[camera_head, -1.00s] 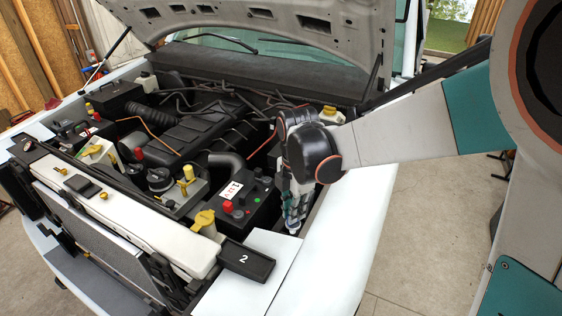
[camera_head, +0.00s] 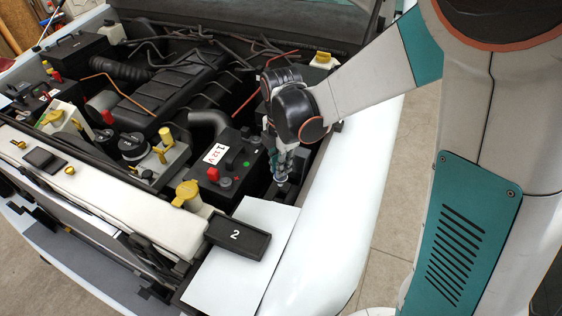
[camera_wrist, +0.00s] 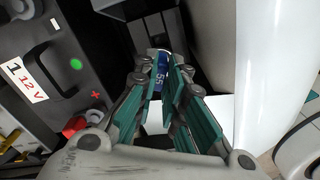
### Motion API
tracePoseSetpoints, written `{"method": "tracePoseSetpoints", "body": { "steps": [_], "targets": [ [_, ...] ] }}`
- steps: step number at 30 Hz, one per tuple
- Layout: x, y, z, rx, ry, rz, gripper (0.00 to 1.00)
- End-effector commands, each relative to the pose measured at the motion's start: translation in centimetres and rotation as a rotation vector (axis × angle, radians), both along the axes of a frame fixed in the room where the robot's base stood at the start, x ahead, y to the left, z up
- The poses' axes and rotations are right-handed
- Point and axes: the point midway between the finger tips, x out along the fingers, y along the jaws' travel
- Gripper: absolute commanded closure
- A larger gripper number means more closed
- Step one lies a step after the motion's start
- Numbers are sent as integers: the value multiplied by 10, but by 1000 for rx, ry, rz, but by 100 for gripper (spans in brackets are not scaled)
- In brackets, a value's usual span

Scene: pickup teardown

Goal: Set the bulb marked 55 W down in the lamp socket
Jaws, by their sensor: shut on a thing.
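My gripper (camera_head: 281,168) points down into the gap right of the battery, between it and the white fender. It is shut on the bulb, whose blue body marked 55 (camera_wrist: 160,72) shows between the teal finger pads in the wrist view. In the head view only a small lower part of the bulb shows under the fingers. A dark block (camera_head: 284,190) lies just below the fingertips and may be the lamp socket; its opening is not clear. In the wrist view a dark grey part (camera_wrist: 154,32) stands just beyond the bulb. I cannot tell whether the bulb touches it.
The black battery (camera_head: 222,182) marked 1 12 V, with a red terminal cap, stands close left of my gripper. The white fender (camera_head: 335,190) is close on the right.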

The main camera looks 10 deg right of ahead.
Motion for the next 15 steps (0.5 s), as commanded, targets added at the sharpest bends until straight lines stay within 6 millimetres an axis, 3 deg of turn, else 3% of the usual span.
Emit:
{"method": "tracePoseSetpoints", "body": {
  "steps": [15],
  "targets": [
    [0, 0, -34, 0, 0, 0, 100]
  ]
}}
